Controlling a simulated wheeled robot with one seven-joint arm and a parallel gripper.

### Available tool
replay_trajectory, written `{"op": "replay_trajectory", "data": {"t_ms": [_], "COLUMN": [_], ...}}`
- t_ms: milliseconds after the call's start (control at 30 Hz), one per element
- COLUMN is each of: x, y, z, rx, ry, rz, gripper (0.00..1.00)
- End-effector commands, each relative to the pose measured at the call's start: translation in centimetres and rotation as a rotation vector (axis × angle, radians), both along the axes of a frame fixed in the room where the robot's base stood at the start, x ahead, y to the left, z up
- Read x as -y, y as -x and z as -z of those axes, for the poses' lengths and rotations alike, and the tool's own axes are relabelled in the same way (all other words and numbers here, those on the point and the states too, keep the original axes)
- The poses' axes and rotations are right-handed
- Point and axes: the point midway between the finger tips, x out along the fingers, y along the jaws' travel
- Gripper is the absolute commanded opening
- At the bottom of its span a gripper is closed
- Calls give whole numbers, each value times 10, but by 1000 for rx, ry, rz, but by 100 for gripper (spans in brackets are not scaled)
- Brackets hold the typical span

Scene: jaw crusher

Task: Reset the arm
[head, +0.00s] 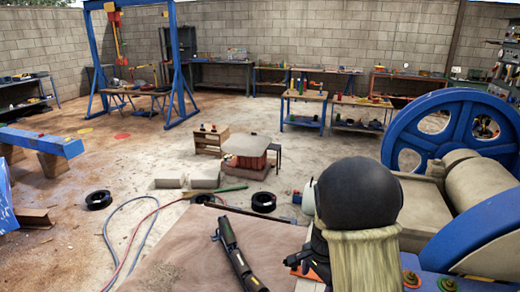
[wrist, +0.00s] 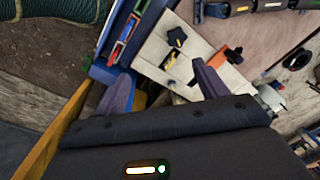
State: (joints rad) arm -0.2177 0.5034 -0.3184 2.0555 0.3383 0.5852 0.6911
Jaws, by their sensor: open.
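My gripper (wrist: 162,88) shows in the wrist view with its two dark fingers spread apart. Nothing is held between them. Beyond the fingers is a pale board (wrist: 205,62) with a black star-shaped knob (wrist: 177,37) on it; I cannot tell how far away it is. In the head view I cannot make out the gripper clearly. A large black dome with a straw-coloured fringe (head: 365,255) covers much of the lower right there.
The crusher's blue flywheel (head: 455,100) stands at the right. A long black tool (head: 237,255) lies on a brown board (head: 190,240). Hoses (head: 120,235) and black rings (head: 98,199) lie on the left floor. A blue gantry (head: 178,60) stands behind. Open floor shows mid-view.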

Motion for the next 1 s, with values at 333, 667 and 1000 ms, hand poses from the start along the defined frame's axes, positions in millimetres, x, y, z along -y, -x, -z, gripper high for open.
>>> {"op": "replay_trajectory", "data": {"t_ms": [333,667,1000], "x": [-4,-7,-7], "y": [94,144,144], "z": [-62,-80,-80], "rx": [125,184,184], "ry": [69,172,171], "rz": [-640,-1022,-1023], "gripper": [72,72,72]}}
